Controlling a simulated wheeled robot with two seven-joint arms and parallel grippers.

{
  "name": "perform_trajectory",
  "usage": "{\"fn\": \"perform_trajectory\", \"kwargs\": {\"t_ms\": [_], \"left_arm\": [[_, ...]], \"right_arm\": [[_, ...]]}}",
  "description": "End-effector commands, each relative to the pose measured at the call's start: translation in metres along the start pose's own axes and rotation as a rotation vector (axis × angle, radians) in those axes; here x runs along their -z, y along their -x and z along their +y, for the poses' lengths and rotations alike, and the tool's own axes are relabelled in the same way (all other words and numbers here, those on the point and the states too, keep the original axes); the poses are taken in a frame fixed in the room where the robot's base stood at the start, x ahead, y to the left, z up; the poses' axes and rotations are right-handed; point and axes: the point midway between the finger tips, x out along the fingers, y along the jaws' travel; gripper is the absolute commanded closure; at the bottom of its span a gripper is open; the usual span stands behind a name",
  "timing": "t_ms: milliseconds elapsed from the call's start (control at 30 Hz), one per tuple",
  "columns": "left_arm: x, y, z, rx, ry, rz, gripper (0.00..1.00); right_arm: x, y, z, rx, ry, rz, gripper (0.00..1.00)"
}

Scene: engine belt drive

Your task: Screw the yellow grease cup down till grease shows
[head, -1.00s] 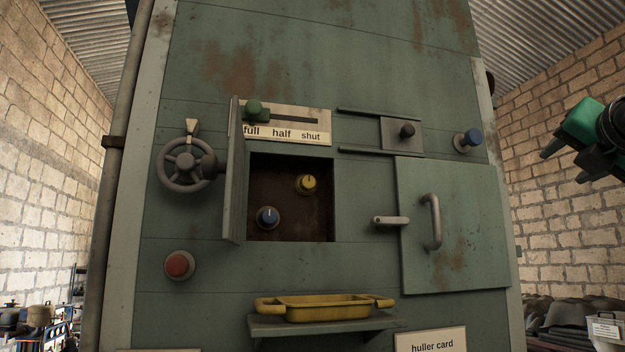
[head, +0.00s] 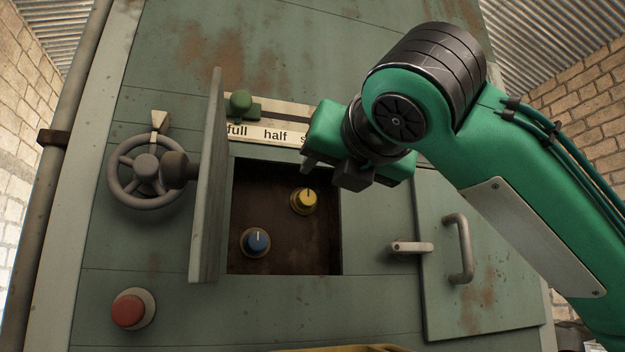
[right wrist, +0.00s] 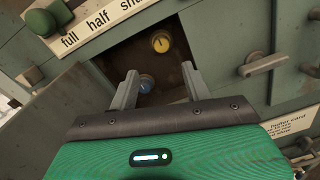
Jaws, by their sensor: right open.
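The yellow grease cup (head: 303,201) is a round knob with a pale pointer mark, inside the open recess (head: 285,262) of the green cabinet. It also shows in the right wrist view (right wrist: 161,42), beyond my fingers. A blue knob (head: 256,242) sits lower left of it in the same recess; in the right wrist view (right wrist: 146,84) it lies between my fingers in the picture. My right gripper (head: 308,165) is open and empty, in front of the recess's upper edge and apart from the yellow cup. My left gripper is not in view.
The recess door (head: 207,180) stands open at its left. A handwheel (head: 146,172), a red button (head: 133,309) and a green slider knob (head: 240,103) surround it. To the right are a small lever (head: 411,247) and a handled panel (head: 487,290).

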Motion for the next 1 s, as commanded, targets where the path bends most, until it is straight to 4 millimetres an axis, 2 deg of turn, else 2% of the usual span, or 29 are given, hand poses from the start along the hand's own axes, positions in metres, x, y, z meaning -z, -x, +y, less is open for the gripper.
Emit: {"fn": "perform_trajectory", "kwargs": {"t_ms": [33, 133, 333, 433, 567, 767, 933, 1000], "left_arm": [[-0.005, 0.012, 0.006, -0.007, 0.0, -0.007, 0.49], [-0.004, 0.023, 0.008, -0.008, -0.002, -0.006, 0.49], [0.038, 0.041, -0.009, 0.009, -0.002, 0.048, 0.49], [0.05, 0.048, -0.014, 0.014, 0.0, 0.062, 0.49], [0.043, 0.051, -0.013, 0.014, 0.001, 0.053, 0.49], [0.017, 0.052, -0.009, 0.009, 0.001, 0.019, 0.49], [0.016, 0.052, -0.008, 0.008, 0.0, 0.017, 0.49], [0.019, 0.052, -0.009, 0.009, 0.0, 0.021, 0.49]], "right_arm": [[-0.004, -0.013, 0.001, 0.002, -0.001, 0.005, 0.51], [-0.004, -0.034, 0.001, 0.002, -0.001, 0.005, 0.51], [-0.003, -0.069, 0.001, 0.001, -0.001, 0.004, 0.51], [-0.003, -0.081, 0.001, 0.001, -0.001, 0.002, 0.51], [-0.001, -0.091, 0.0, 0.002, -0.001, 0.003, 0.51], [0.0, -0.095, -0.001, 0.001, -0.001, 0.0, 0.51], [0.001, -0.095, -0.001, 0.001, -0.001, 0.0, 0.51], [0.001, -0.095, -0.001, 0.001, -0.001, 0.0, 0.65]]}}
